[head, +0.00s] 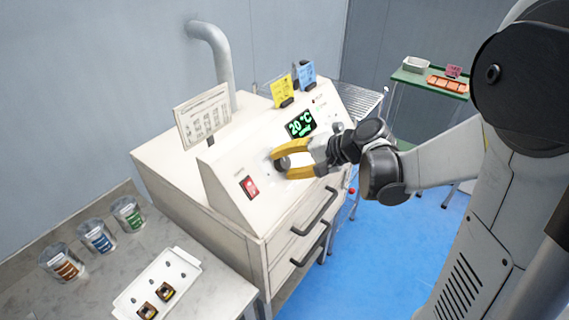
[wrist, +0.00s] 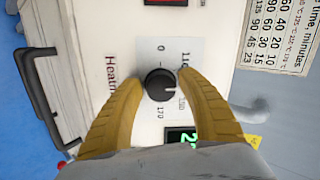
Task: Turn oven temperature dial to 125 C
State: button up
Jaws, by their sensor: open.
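The oven's dial (wrist: 160,84) is a round black knob on a pale scale plate with printed numbers, seen nearly head-on in the wrist view. My gripper (head: 282,164) is at the sloped front panel, its yellow fingers open on either side of the dial. In the wrist view a small gap shows between the knob and each finger; I cannot tell if either touches. In the head view the fingers mostly hide the dial. The green display (head: 300,123) above it reads 20 °C. The oven (head: 233,228) is a cream cabinet.
A red switch (head: 249,187) sits left of the dial. Dark handles (head: 315,212) stick out from the oven front. Yellow (head: 283,89) and blue (head: 306,74) cards and a printed chart (head: 203,115) stand on top. A white tray (head: 157,283) lies on the bench at left.

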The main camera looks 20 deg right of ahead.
jog(key=v, duration=1.2)
jog(key=s+a+f+n+h, duration=0.1)
jog(key=s+a+n+h, duration=0.2)
jog(key=s, duration=0.3)
jog(key=s+a+f+n+h, duration=0.2)
jog(key=s+a+n+h, duration=0.1)
jog(key=s, duration=0.3)
jog(key=shift+s+a+n+g+h, duration=0.3)
jog(key=shift+n+g+h, duration=0.1)
jog(key=shift+n+h, duration=0.45)
jog(key=shift+c, duration=0.3)
dwell(0.6)
